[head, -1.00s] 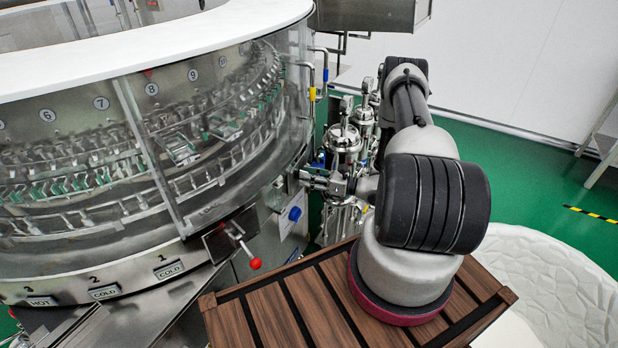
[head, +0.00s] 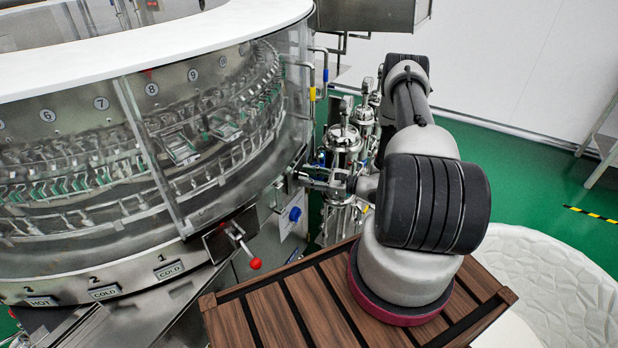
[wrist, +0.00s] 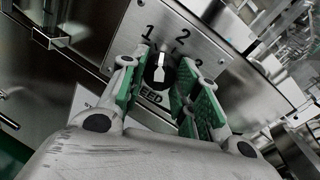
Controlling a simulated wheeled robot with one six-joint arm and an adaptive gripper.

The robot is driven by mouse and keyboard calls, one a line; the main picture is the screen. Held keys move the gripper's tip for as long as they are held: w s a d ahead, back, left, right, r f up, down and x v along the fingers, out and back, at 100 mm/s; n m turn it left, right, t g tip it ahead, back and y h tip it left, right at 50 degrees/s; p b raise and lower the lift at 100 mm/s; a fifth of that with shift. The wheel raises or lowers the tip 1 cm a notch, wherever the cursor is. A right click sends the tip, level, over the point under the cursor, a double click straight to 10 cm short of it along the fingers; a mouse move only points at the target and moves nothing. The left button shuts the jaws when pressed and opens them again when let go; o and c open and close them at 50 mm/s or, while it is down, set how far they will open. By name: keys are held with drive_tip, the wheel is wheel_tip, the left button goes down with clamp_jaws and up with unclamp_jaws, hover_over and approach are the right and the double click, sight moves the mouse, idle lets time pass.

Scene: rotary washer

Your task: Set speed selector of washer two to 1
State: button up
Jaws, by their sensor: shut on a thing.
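The speed selector (wrist: 160,70) is a black round knob with a white pointer, on a steel plate marked 1, 2, 3 and SPEED. In the head view my gripper (head: 304,178) is at the right side of the round steel washer (head: 100,277). The knob cannot be made out there.
A blue knob (head: 295,214) sits just below my gripper. A red-tipped lever (head: 255,264) sticks out to the lower left. Steel canisters (head: 343,145) and pipes stand close behind the wrist. Green floor is open at the right.

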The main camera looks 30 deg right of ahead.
drive_tip(key=shift+n, duration=1.6)
drive_tip(key=o, duration=1)
drive_tip(key=v, duration=1.2)
drive_tip(key=shift+s, duration=0.1)
